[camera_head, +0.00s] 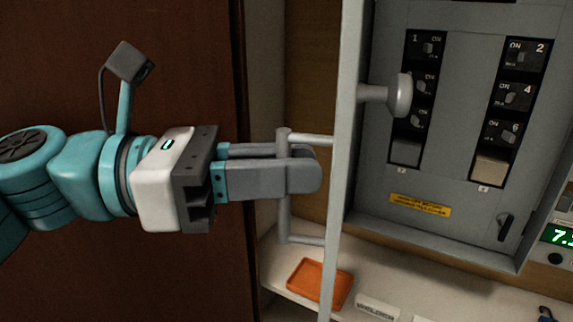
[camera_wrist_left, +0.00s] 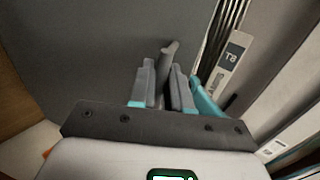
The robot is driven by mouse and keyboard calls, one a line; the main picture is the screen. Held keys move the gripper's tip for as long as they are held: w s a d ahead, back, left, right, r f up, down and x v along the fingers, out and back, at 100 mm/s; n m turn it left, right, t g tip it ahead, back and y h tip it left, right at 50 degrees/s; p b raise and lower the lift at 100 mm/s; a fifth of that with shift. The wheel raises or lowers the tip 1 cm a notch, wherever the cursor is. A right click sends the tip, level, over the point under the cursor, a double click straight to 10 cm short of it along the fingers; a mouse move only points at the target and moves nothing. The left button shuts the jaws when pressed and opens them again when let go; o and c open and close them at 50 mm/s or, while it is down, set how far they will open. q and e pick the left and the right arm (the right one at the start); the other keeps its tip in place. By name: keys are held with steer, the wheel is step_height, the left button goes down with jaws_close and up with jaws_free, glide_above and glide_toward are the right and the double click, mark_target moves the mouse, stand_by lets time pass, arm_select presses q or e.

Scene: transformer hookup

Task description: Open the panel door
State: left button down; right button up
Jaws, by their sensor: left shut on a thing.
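The panel door (camera_head: 345,110) is grey and stands swung out, seen nearly edge-on in the head view. A round knob (camera_head: 400,95) sticks out from its inner side. A vertical bar handle (camera_head: 284,222) is on the outer side of the door. My left gripper (camera_head: 305,172) is shut on this handle near its upper middle. In the left wrist view the fingers (camera_wrist_left: 168,85) close around the handle (camera_wrist_left: 167,60), with the door's grey face (camera_wrist_left: 90,50) behind. My right gripper is in neither view.
The open panel box (camera_head: 450,195) shows two columns of numbered breakers and a yellow label (camera_head: 420,205). An orange tray (camera_head: 320,283) lies on the shelf (camera_head: 275,262) below. A meter with green digits (camera_head: 558,237) stands at the right. A dark brown surface (camera_head: 190,60) is behind my arm.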

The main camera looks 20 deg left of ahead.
arm_select(q)
steer(key=c, duration=1.3)
jaws_free()
steer(key=shift+o, duration=0.2)
step_height(320, 180, up, 20)
steer(key=p, duration=0.9)
